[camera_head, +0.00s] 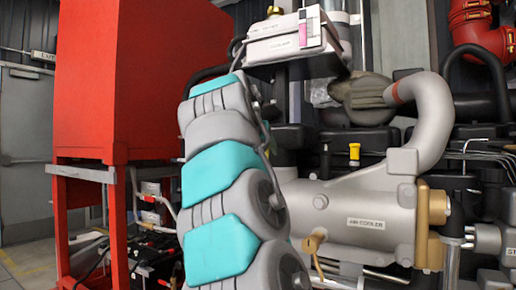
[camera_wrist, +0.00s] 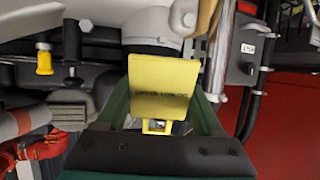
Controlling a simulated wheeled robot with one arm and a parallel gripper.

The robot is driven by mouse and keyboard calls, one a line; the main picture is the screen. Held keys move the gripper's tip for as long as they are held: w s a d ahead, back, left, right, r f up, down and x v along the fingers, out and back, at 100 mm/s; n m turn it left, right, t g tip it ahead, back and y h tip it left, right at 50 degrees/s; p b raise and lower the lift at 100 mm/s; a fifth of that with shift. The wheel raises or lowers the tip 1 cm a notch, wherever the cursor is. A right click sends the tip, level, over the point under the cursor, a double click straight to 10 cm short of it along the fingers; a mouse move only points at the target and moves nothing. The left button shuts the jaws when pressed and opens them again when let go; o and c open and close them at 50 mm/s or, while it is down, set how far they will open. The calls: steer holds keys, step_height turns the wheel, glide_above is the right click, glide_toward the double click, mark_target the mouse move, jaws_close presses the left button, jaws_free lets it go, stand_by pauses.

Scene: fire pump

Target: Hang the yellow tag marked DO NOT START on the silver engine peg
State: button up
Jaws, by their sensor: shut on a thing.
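In the wrist view the yellow tag (camera_wrist: 163,86) stands between the dark green fingers of my gripper (camera_wrist: 163,122). My gripper is shut on its narrow lower end. The dark line of lettering on it is too small to read. The silver engine peg is not certain. A round silver stub (camera_wrist: 188,19) shows just beyond the tag's upper edge in the wrist view, and a round silver boss (camera_head: 320,201) is on the air cooler in the head view. The tag appears apart from both. In the head view my grey and teal arm hides my gripper and the tag.
The silver air cooler (camera_head: 371,205) lies right of my arm, with a brass handle (camera_head: 315,241) low on its left end. A yellow cap (camera_head: 354,153) stands behind it. A red cabinet (camera_head: 120,85) is close on the left. A white labelled box (camera_head: 285,42) is above.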

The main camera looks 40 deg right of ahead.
mark_target(272, 155)
steer(key=shift+w+d+p, duration=0.25)
steer(key=shift+d, duration=0.7)
steer(key=shift+w+d+p, duration=0.2)
steer(key=shift+w+d, duration=0.05)
steer(key=shift+d, duration=0.65)
steer(key=shift+w+d+f, duration=0.25)
steer(key=shift+d+f, duration=0.1)
steer(key=shift+d, duration=0.2)
steer(key=o, duration=1.3)
steer(key=shift+o, duration=0.2)
steer(key=shift+b+v, duration=0.4)
steer(key=shift+v, duration=3.4)
steer(key=shift+s, duration=0.1)
